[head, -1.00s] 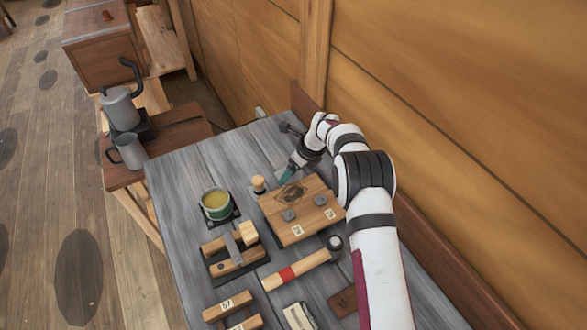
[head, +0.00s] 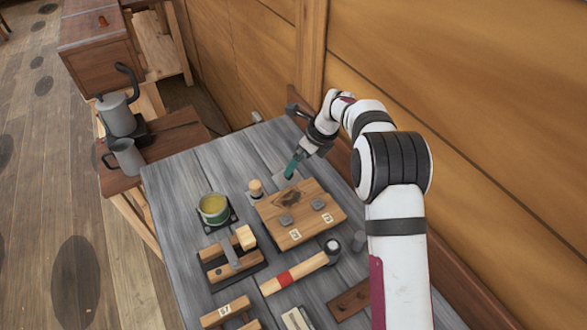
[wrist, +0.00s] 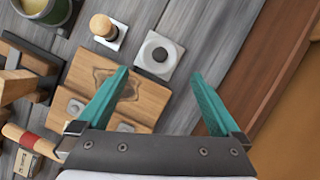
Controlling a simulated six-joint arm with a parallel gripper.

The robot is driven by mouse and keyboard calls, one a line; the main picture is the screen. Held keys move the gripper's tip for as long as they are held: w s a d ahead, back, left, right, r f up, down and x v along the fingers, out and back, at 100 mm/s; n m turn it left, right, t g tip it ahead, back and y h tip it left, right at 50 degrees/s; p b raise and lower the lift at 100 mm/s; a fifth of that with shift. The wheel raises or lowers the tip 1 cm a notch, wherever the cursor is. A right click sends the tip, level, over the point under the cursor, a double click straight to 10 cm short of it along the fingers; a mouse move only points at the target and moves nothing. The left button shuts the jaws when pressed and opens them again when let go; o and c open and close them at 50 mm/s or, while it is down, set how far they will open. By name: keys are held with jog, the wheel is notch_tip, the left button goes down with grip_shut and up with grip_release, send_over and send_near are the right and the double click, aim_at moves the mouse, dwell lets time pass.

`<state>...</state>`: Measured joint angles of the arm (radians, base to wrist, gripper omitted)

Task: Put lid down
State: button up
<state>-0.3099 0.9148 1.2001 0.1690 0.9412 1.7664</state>
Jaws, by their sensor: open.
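A round grey lid with a dark knob (wrist: 145,48) lies flat on a pale square pad (wrist: 171,69) in the wrist view. My gripper (wrist: 160,76) is open and empty, its two teal fingers spread apart, with the lid beyond and between the fingertips. In the head view my gripper (head: 291,170) is above the table just behind the wooden board and mostly blocks the lid. A green tin with yellow contents (head: 214,209) stands open on a dark pad to the left.
A wooden board (head: 312,229) with grey knobs and number tags lies in front of my gripper. A wooden-topped peg (head: 255,187) stands beside it. A mallet (head: 293,275), a wooden plane (head: 232,257) and blocks fill the near table (head: 180,190). A wooden wall rises at the right.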

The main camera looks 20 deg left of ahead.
jog(key=s+d+r+n+h, duration=0.1)
jog(key=s+d+r+n, duration=0.7)
jog(key=s+d+r, duration=0.65)
jog(key=s+d+f+n+g, duration=0.1)
jog(key=s+n, duration=0.3)
jog(key=s, duration=0.8)
jog(key=s+d+f+n+g+h, duration=0.1)
jog(key=s+d+n, duration=0.3)
jog(key=s, duration=0.8)
jog(key=shift+s+d+n, duration=0.35)
jog(key=shift+n, duration=0.15)
